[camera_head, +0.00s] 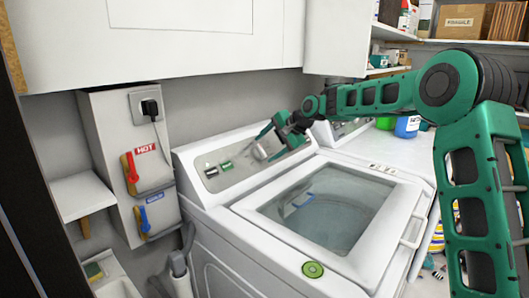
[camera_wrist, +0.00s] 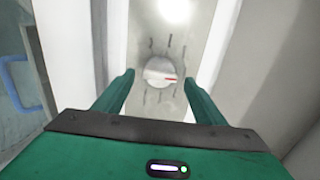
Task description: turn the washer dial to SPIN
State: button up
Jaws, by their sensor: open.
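The white washer (camera_head: 225,215) stands in the middle of the head view, with a tilted control panel (camera_head: 235,178) along its back. The round dial (camera_head: 260,150) sits on that panel, partly behind my gripper (camera_head: 270,137). In the wrist view the dial (camera_wrist: 160,71) is light grey with a red mark pointing right, ringed by short dark tick marks. Any lettering there is too blurred to read. My gripper (camera_wrist: 158,88) is open, its two green fingers spread left and right of the dial. I cannot tell whether they touch it.
Small dark and green knobs (camera_head: 225,166) sit left of the dial. The washer's glass lid (camera_head: 330,208) is shut in front. A wall box with red HOT and blue valves (camera_head: 148,170) is at left. Upper cabinets (camera_head: 200,40) hang above the panel. A second machine (camera_head: 385,145) adjoins at right.

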jog(key=shift+x, duration=1.05)
jog(key=c, duration=1)
